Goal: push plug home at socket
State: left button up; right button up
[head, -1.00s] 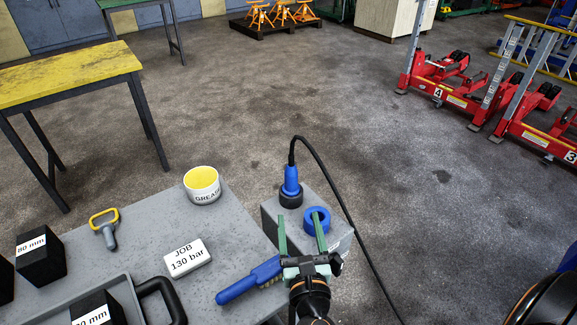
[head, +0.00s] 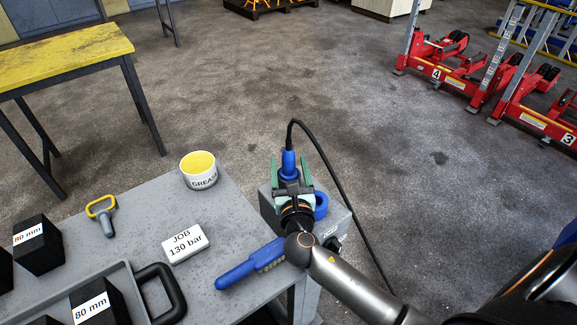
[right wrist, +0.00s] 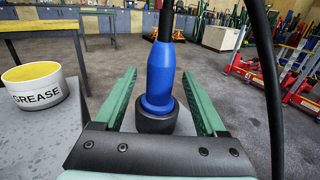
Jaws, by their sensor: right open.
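The blue plug (head: 289,160) stands upright on the far part of a grey box (head: 338,226), with a black cable (head: 322,152) rising from its top. In the right wrist view the plug (right wrist: 160,78) meets a black collar (right wrist: 157,121) at its foot. How deep it sits in the socket I cannot tell. My right gripper (head: 290,168) is open, with its green fingers on either side of the plug. In the right wrist view a gap shows between the plug and each finger. My left gripper is not in view.
A blue ring (head: 321,205) is on the box, close beside my right gripper. The grey table (head: 140,214) at left holds a grease pot (head: 199,176), a job label block (head: 185,245) and a blue-handled brush (head: 240,272). The cable hangs to the right.

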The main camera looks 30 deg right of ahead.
jog(key=shift+w+d, duration=0.25)
jog(key=shift+w, duration=0.35)
grip_shut()
